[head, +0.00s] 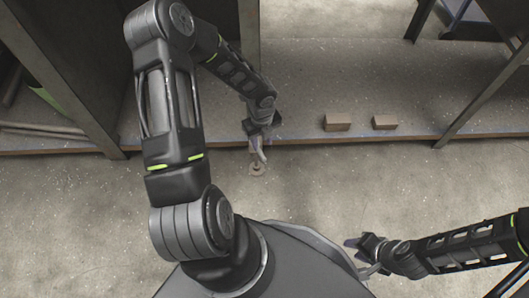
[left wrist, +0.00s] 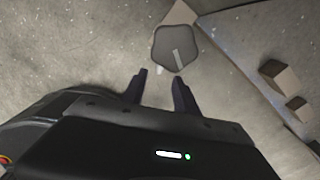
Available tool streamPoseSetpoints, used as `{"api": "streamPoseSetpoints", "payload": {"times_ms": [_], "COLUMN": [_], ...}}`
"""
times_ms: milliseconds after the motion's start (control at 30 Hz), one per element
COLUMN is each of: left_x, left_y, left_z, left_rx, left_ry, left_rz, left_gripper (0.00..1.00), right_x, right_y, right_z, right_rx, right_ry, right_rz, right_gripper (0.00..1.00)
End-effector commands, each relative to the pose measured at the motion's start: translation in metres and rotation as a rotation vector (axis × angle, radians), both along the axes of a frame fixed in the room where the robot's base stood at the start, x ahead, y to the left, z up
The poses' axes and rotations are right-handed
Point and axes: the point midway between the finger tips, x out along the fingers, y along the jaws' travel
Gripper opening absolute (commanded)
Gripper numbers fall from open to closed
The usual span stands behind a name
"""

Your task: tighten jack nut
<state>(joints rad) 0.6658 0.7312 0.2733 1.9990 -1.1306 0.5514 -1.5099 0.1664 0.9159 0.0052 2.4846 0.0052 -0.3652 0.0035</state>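A small tan jack-like part (head: 257,169) shows at the front edge of the low platform in the head view, partly hidden by my left gripper (head: 259,146). In the left wrist view, a dark grey rounded plate (left wrist: 172,50) with a pale bar on it lies just beyond the fingertips. I cannot tell which piece is the nut.
Two small brown blocks (head: 337,122) (head: 385,122) sit on the platform (head: 300,90) to the right of the jack. They also show at the right of the left wrist view (left wrist: 281,75). Posts stand at the left and right. The floor in front (head: 400,185) is clear.

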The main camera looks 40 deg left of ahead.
Motion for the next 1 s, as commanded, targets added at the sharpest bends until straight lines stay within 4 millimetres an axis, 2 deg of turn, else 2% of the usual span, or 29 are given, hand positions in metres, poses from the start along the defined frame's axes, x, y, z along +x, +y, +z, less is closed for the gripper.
{"api": "streamPoseSetpoints", "payload": {"times_ms": [367, 800, 1000], "left_x": [0.000, 0.000, 0.000], "left_y": [-0.001, -0.001, -0.001], "left_z": [-0.006, -0.068, -0.079], "left_rx": [-0.002, -0.003, -0.002], "left_ry": [0.000, -0.002, -0.002], "left_rz": [0.003, 0.005, 0.004], "left_gripper": [0.36, 0.36, 0.36], "right_x": [0.000, 0.005, 0.006], "right_y": [0.000, 0.000, 0.001], "right_z": [-0.004, -0.036, -0.040], "right_rx": [0.000, -0.004, -0.004], "right_ry": [-0.001, -0.015, -0.018], "right_rz": [0.000, -0.008, -0.009], "right_gripper": [0.36, 0.36, 0.36]}}
